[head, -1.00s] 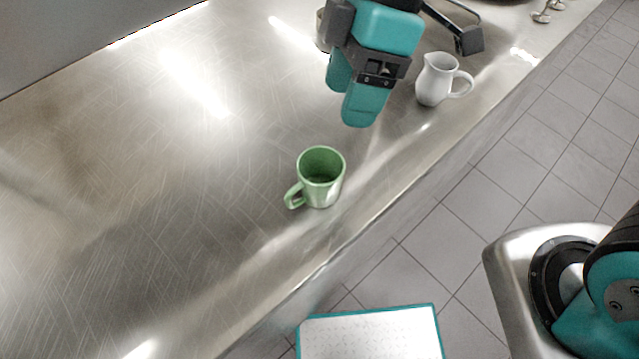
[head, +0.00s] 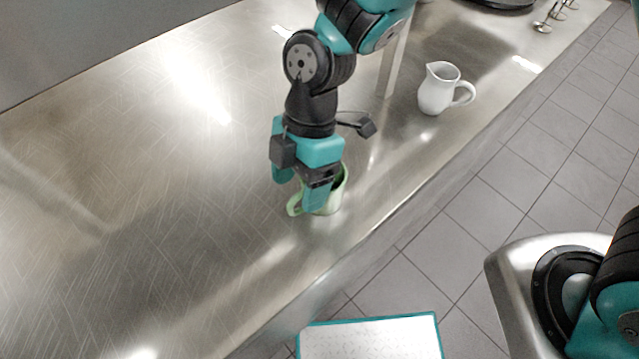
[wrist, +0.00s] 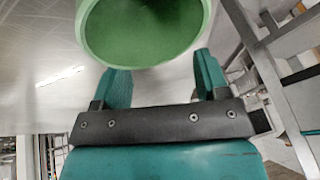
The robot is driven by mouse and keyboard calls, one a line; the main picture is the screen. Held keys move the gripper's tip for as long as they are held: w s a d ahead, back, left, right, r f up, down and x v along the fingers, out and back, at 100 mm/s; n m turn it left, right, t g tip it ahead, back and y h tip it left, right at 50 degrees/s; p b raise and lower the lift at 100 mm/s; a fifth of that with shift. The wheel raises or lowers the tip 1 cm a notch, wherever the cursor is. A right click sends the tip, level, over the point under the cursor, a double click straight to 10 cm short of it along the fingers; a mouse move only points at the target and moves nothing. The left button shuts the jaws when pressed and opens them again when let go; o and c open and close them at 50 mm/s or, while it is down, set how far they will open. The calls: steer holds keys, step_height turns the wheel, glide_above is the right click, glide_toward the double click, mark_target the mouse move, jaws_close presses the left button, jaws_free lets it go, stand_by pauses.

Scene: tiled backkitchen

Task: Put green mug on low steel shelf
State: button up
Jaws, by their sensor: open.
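The green mug (head: 334,196) stands upright on the steel counter, its handle pointing left toward the front in the head view. My gripper (head: 297,194) is low over the counter, right at the mug, and hides part of it. In the wrist view the mug (wrist: 145,50) shows its round rim and inside at the top, just beyond my gripper's two teal fingers (wrist: 161,80). The fingers are apart, with nothing seen held between them. Whether a finger touches the mug I cannot tell. I cannot identify the low steel shelf for certain.
A white jug (head: 438,90) stands on the steel counter (head: 130,200), to the right of my arm. Metal spoons (head: 545,22) lie at the far right end. The counter's left part is clear. Metal rack bars (wrist: 290,75) show at the right in the wrist view.

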mark_target(297, 197)
steer(key=x, duration=0.3)
steer(key=shift+f, duration=0.1)
jaws_close()
